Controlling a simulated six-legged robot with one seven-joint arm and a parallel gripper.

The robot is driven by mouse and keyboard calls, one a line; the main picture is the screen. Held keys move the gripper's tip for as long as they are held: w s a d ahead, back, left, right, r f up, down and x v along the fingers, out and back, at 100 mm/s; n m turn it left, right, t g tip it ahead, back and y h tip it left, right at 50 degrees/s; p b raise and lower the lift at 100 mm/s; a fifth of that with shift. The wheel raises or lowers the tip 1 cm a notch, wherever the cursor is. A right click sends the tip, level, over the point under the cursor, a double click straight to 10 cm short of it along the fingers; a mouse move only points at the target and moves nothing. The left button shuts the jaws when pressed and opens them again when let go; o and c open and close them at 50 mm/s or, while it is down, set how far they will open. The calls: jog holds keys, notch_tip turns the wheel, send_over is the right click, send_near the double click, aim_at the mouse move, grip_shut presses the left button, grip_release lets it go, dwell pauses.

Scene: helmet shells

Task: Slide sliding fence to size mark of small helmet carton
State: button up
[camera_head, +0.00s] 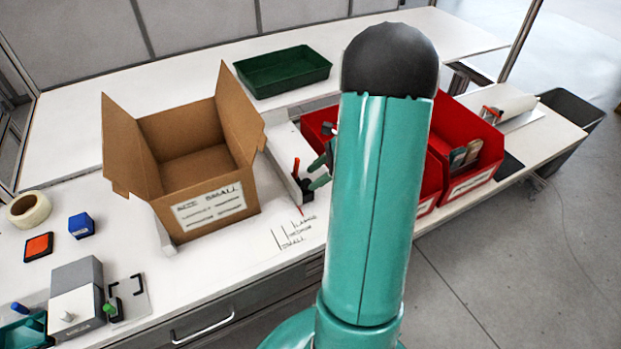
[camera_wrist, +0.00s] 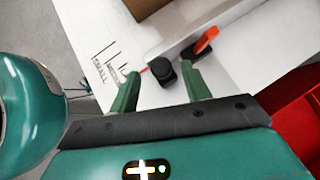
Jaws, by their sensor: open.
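The sliding fence (camera_head: 285,150) is a white bar on the table, right of the open brown carton (camera_head: 188,150) labelled size small. At its near end are a black knob (camera_wrist: 163,71), an orange-red lever (camera_wrist: 206,41) and a thin red pointer (camera_wrist: 143,71). The size marks (camera_head: 290,235) are short black lines labelled large, medium and small. The pointer lies near the large end, away from small. My gripper (camera_wrist: 160,92) is open, its green fingers on either side of the knob, with no clear contact visible. In the head view my arm hides part of it.
Red bins (camera_head: 470,170) stand right of the fence, partly behind my arm. A green tray (camera_head: 283,70) lies behind. A tape roll (camera_head: 29,210), a blue block (camera_head: 81,225) and a grey device (camera_head: 75,290) are at left. The table's front edge runs below the marks.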

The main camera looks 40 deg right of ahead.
jog(key=shift+x, duration=1.2)
grip_shut()
jog(key=w+a, duration=0.1)
jog(key=a, duration=0.2)
jog(key=w+a, duration=0.1)
jog(key=a, duration=0.2)
jog(key=w+a, duration=0.1)
jog(key=a, duration=0.2)
jog(key=shift+a, duration=0.15)
grip_release()
jog(key=shift+s, duration=0.1)
jog(key=shift+r, duration=0.1)
jog(key=v, duration=1.3)
jog(key=shift+s+d+r, duration=0.2)
jog(key=shift+d, duration=0.1)
